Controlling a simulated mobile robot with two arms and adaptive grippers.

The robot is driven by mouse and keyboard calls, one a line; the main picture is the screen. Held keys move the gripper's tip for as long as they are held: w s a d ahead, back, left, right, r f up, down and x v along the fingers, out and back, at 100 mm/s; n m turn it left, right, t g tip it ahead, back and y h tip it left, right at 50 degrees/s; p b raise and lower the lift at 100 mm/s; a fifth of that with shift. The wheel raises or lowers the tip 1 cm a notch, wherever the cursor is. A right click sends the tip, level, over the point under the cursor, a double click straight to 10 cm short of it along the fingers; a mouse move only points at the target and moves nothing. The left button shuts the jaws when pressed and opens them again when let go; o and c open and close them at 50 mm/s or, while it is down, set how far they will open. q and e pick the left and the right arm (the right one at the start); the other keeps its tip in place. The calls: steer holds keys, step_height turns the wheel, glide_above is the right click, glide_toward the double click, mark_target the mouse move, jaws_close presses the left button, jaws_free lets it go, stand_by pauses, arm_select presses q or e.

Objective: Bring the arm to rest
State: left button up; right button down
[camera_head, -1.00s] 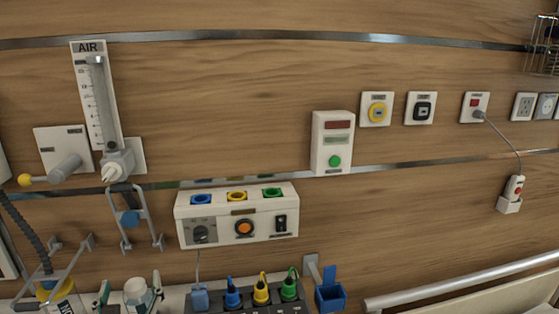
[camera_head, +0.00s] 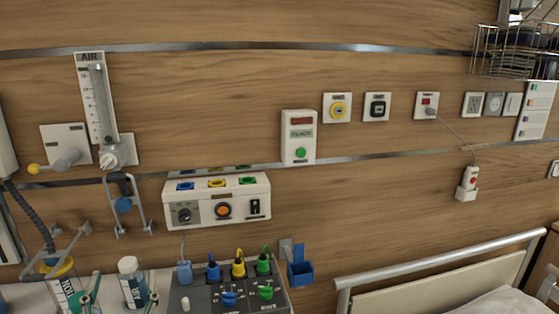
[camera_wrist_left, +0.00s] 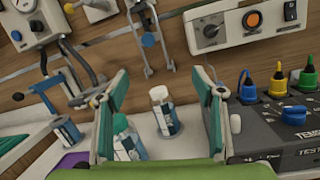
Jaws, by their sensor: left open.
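My left gripper (camera_head: 118,292) shows at the bottom left of the head view, its two green-lined fingers apart. In the left wrist view the same gripper (camera_wrist_left: 157,92) is open, with nothing held between its fingers. A white-capped bottle (camera_wrist_left: 163,110) stands beyond the gap, and a teal-capped bottle (camera_wrist_left: 124,138) stands low beside the left finger. In the head view the white-capped bottle (camera_head: 131,282) appears between the fingers; I cannot tell its distance from them. My right arm does not show.
A grey tester box (camera_head: 205,299) with blue, yellow and green plugs stands right of the gripper. Above it a white socket panel (camera_head: 190,212) hangs on the wall. An AIR flowmeter (camera_head: 97,105) is at upper left. A bed rail (camera_head: 440,258) is at right.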

arm_select(q)
steer(key=s+d+r+m+t+h, duration=0.1)
steer(key=s+d+r+m+h, duration=0.1)
steer(key=d+m+h, duration=0.7)
steer(key=s+d+r+m+t+h, duration=0.1)
steer(key=s+d+r+m+h, duration=0.25)
steer(key=d+m, duration=0.45)
steer(key=s+d+f+m+g+h, duration=0.2)
steer(key=d+f+m+g, duration=0.25)
steer(key=f+m, duration=0.35)
steer(key=s+d+f+m+g+h, duration=0.25)
steer(key=f+m+g, duration=0.25)
steer(key=f+m, duration=0.3)
steer(key=s+a+f+m+g+y, duration=0.2)
steer(key=s+f+y, duration=0.1)
steer(key=f, duration=0.3)
steer(key=s+a+f+m+g+y, duration=0.2)
steer(key=s+a+f+g+y, duration=0.1)
steer(key=f, duration=0.4)
steer(key=s+a+f+m+g+y, duration=0.25)
steer(key=s+a+f+y, duration=0.3)
steer(key=s+a, duration=0.35)
step_height(320, 180, down, 27)
steer(key=s+g, duration=0.2)
steer(key=s+a+f+g, duration=0.1)
steer(key=s+a+f, duration=0.2)
steer(key=s+f, duration=1.3)
steer(key=shift+s+a, duration=0.2)
steer(key=shift+s, duration=0.2)
